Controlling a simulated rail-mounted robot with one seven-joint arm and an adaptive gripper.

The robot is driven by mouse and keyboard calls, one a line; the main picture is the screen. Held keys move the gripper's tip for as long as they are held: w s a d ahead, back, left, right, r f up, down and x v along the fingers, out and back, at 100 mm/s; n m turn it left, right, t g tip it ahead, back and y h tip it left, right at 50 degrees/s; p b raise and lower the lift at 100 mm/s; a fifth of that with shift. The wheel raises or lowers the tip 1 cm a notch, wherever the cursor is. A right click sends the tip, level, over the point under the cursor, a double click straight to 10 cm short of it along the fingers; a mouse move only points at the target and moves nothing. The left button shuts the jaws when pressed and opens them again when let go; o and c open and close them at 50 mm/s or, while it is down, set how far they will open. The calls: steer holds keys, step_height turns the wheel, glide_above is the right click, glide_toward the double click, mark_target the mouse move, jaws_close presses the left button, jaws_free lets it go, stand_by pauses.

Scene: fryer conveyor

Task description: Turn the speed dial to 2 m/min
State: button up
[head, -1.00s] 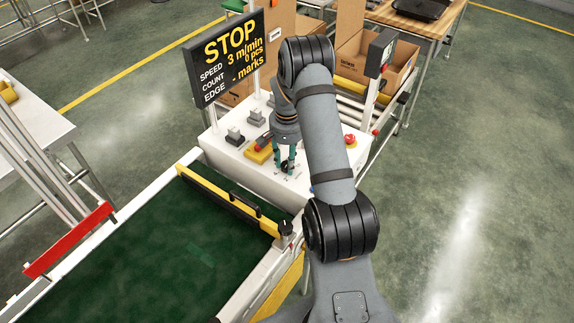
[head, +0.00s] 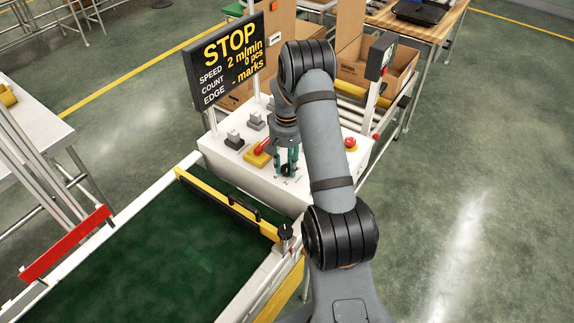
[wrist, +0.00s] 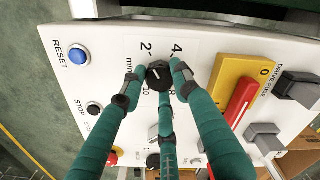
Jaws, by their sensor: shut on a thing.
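The speed dial (wrist: 157,73) is a small black knob with a white mark on the white control panel, seen in the wrist view. Printed numbers 2, 4 and 10 and "m/min" surround it. My gripper (wrist: 158,78) is shut on the dial, with teal fingers on both sides and a third finger below. In the head view my gripper (head: 287,168) reaches down onto the panel and largely hides the dial. The display board (head: 226,60) reads STOP, speed 2 m/min, count 0 pcs, edge - marks.
A yellow plate with a red lever (wrist: 240,98) is close beside the fingers. A blue reset button (wrist: 79,55) and a red emergency button (head: 350,143) are on the panel (head: 222,156). The green conveyor belt (head: 150,250) lies in front, with a yellow bar (head: 215,200) across it.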

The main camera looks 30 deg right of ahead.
mark_target(287, 168)
steer(key=o, duration=1.1)
steer(key=shift+o, duration=0.3)
steer(key=shift+r, duration=0.1)
step_height(287, 168, up, 12)
steer(key=shift+f, duration=0.2)
step_height(287, 168, down, 12)
steer(key=shift+r, duration=0.1)
